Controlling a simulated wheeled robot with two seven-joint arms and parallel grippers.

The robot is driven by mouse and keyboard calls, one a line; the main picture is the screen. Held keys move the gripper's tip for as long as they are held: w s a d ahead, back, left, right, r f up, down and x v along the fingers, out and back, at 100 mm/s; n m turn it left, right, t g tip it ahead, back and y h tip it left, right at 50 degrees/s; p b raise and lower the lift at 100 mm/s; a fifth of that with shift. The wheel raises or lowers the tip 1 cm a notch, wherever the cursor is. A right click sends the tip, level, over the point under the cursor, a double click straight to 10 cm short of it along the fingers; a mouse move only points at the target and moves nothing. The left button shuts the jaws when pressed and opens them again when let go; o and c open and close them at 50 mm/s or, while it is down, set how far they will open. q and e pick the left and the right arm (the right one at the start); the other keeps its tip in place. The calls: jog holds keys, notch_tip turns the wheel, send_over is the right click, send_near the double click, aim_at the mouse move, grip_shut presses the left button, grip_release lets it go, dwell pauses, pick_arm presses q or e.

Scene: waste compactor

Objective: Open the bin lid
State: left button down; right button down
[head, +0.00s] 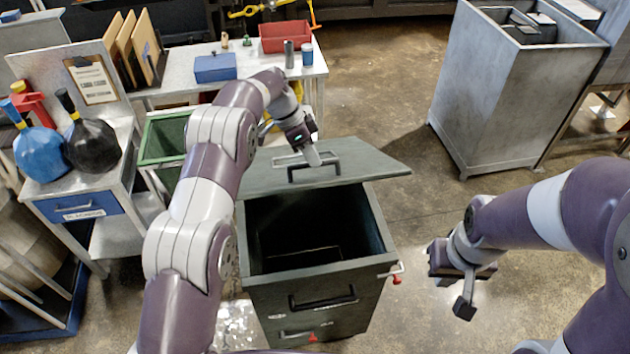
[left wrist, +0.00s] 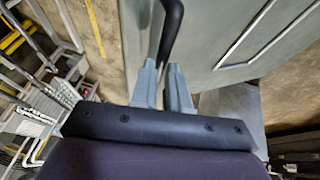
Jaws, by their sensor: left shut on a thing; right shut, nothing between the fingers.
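The bin (head: 318,300) is a dark grey-green box in the middle of the head view, and its inside shows. Its lid (head: 372,168) is raised and tilted back at the rear of the bin. My left gripper (head: 314,160) is shut on this handle. In the left wrist view, the fingers (left wrist: 165,88) are at the black handle (left wrist: 171,28), with the grey lid (left wrist: 225,40) beside them. My right gripper (head: 464,300) is shut and empty, to the right of the bin.
A red-ended latch (head: 394,276) sticks out from the bin's right side. A green-rimmed bin (head: 165,140) and a table with a blue box (head: 214,68) stand behind on the left. A large grey metal container (head: 505,90) is at the back right. Floor is free between.

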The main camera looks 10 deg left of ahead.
pick_arm(q)
jog(key=shift+w+a+r, duration=0.25)
jog(key=shift+w+r, duration=0.15)
jog(key=shift+w, duration=0.1)
jog(key=shift+w+a+r, duration=0.2)
jog(key=shift+w+r, duration=0.2)
jog(key=shift+w, duration=0.05)
jog(key=shift+f, duration=0.1)
pick_arm(e)
jog(key=shift+f, duration=0.1)
pick_arm(q)
jog(key=c, duration=1.1)
grip_release()
jog(key=shift+w, duration=0.1)
jog(key=shift+w+f, duration=0.15)
jog(key=shift+w, duration=0.3)
pick_arm(e)
jog(key=shift+w+a, duration=0.15)
jog(key=shift+w, duration=0.4)
